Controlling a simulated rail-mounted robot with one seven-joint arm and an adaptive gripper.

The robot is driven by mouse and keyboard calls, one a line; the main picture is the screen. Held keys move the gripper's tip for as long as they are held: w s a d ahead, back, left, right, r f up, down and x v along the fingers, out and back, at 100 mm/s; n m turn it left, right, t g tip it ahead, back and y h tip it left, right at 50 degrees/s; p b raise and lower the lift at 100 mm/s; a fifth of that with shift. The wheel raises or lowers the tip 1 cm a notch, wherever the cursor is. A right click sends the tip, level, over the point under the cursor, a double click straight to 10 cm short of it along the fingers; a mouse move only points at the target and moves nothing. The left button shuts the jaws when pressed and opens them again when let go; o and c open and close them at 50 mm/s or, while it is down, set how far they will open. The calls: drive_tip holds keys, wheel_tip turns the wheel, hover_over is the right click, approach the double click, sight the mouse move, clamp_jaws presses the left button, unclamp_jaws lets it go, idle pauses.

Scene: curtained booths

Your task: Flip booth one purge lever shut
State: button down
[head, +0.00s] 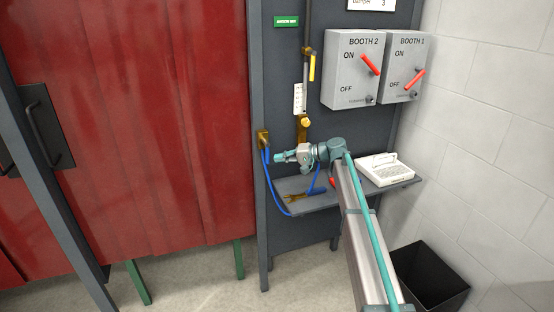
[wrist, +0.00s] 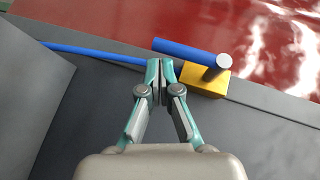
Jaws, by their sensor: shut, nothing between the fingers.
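A brass valve block (head: 262,138) sits on the left edge of the dark panel, beside the red curtain. It also shows in the wrist view (wrist: 204,80). A blue bar-shaped lever (wrist: 182,50) extends from a grey round pivot on the block; in the head view it appears to hang downward. No purge label is readable on it. My gripper (head: 280,157) is right and slightly below the block. In the wrist view its fingers (wrist: 160,75) are together and empty, close to the block's left end and below the lever in the picture. Contact cannot be told.
A blue hose (wrist: 90,52) runs from behind my fingertips. A yellow lever (head: 312,67) points down on the pipe above. The Booth 2 (head: 350,98) and Booth 1 (head: 393,84) switch boxes have red handles. A shelf (head: 300,203) lies below my gripper, holding a white device (head: 384,168).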

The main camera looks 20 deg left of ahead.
drive_tip(key=v, duration=1)
drive_tip(key=shift+d, duration=0.2)
drive_tip(key=shift+w+r, duration=0.1)
